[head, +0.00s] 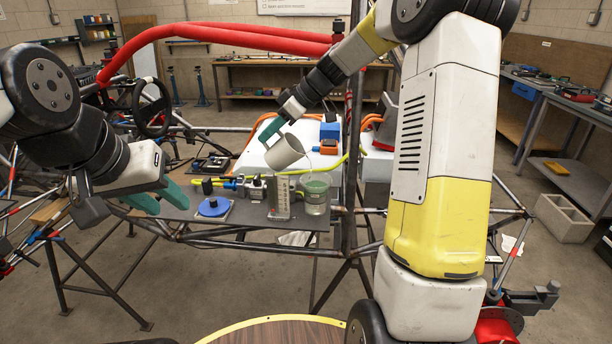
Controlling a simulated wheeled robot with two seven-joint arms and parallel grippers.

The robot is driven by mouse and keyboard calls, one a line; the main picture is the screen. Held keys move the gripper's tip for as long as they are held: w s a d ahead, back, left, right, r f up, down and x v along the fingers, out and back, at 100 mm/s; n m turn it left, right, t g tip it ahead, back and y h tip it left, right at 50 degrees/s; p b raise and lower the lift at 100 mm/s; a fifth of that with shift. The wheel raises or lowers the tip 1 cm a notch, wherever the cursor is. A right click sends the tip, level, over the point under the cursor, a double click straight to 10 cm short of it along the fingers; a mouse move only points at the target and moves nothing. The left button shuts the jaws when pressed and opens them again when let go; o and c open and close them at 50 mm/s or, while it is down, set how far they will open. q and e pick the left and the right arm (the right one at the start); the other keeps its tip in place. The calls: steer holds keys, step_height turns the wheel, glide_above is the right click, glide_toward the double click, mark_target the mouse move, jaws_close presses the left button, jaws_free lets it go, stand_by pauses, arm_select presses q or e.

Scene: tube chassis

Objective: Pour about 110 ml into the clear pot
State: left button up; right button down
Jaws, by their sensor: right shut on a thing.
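A light grey jug (284,152) is held by my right gripper (273,128), which is shut on it. The jug is tilted, with its mouth toward the lower right, above and slightly left of the clear pot (316,200). The pot stands upright near the right end of the grey shelf and looks greenish at its top. A faint pale line shows between the jug's mouth and the pot; I cannot tell surely whether it is liquid. The level inside the pot is too small to read. My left gripper (160,198) is open and empty, left of the shelf items.
A grey upright block with markings (279,198) stands just left of the pot. A blue round item (213,206) and small valve-like fittings (256,187) share the shelf (240,216). A vertical chassis tube (350,190) rises right of the pot. A white box (345,160) lies behind.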

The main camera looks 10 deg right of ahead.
steer(key=shift+s+d+t+y, duration=0.15)
steer(key=shift+d+t+y, duration=0.15)
steer(key=shift+d+y, duration=0.45)
stand_by(1.1)
steer(key=shift+s+d+r+t+y, duration=0.2)
steer(key=shift+d+r+t+y, duration=0.35)
steer(key=shift+y, duration=0.4)
stand_by(1.2)
steer(key=shift+s+g, duration=0.1)
steer(key=shift+g, duration=0.15)
stand_by(0.3)
steer(key=shift+a+r, duration=0.15)
steer(key=shift+a, duration=0.1)
steer(key=shift+w+a+f+g+h, duration=0.3)
steer(key=shift+a+f+h, duration=0.2)
steer(key=shift+a+h, duration=0.1)
steer(key=shift+w+a+f+h, duration=0.15)
steer(key=shift+a+h, duration=0.15)
steer(key=shift+h, duration=0.4)
steer(key=shift+g+h, duration=0.3)
steer(key=shift+h, duration=0.1)
steer(key=shift+w+a+f+g+h, duration=0.1)
steer(key=shift+w+a+g+h, duration=0.15)
steer(key=shift+a+h, duration=0.45)
steer(key=shift+w+a+f+g+h, duration=0.1)
steer(key=shift+w+a+g+h, duration=0.15)
steer(key=shift+a+h, duration=0.45)
steer(key=shift+r, duration=0.1)
